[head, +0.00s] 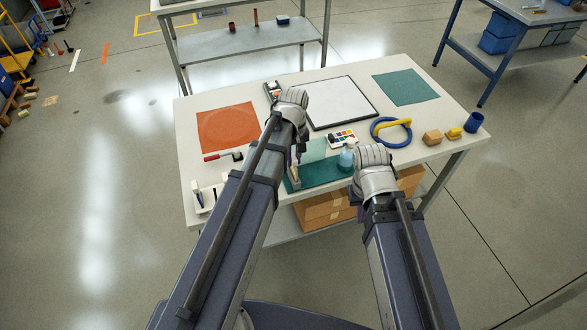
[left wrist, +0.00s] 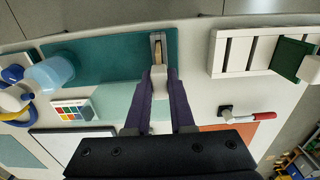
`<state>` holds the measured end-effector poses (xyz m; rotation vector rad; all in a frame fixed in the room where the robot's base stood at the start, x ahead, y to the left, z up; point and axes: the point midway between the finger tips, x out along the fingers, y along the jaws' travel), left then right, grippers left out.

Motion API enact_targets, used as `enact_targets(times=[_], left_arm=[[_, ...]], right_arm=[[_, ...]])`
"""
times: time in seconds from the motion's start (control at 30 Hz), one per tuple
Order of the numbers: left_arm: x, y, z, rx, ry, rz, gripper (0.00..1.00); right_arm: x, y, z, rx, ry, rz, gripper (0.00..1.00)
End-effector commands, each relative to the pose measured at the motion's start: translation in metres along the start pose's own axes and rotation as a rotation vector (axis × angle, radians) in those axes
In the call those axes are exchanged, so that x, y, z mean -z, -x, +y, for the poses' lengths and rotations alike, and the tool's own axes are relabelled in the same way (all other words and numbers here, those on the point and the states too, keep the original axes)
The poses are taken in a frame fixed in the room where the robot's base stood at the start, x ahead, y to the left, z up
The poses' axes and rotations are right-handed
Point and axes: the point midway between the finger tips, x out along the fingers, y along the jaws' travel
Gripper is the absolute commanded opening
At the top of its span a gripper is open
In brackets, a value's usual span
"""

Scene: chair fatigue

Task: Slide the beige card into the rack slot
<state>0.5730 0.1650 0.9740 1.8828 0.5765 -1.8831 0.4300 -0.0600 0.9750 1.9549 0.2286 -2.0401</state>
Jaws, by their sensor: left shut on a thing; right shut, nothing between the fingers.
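My left gripper (left wrist: 160,78) is shut on the beige card (left wrist: 158,46), seen nearly edge-on at the fingertips. It is over the dark teal mat (left wrist: 108,57), at the table's front edge. In the head view the card (head: 295,172) shows as a small pale piece below my left gripper (head: 296,158); I cannot tell whether it touches the mat. The white slotted rack (left wrist: 232,53) lies to the right in the left wrist view, with a dark green card (left wrist: 290,58) at one end. My right gripper (head: 358,187) is shut and empty, its fingers mostly hidden by its own wrist.
A light blue bottle (head: 346,159) stands on the mat between my arms. A red-handled tool (head: 222,156) lies behind the rack (head: 206,198). A colour chart (head: 341,139), blue ring (head: 391,131) and whiteboard (head: 340,100) lie further back. The orange mat (head: 228,125) is clear.

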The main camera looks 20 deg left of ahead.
Motion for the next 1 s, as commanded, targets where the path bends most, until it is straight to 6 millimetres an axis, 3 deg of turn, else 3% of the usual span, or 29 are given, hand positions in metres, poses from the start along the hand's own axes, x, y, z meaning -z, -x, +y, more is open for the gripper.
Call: enact_targets(times=[1.0], left_arm=[[0.0, 0.036, 0.0, 0.0, 0.0, 0.0, 0.0]], right_arm=[[-0.002, 0.036, 0.003, 0.0, 0.0, 0.0, 0.0]])
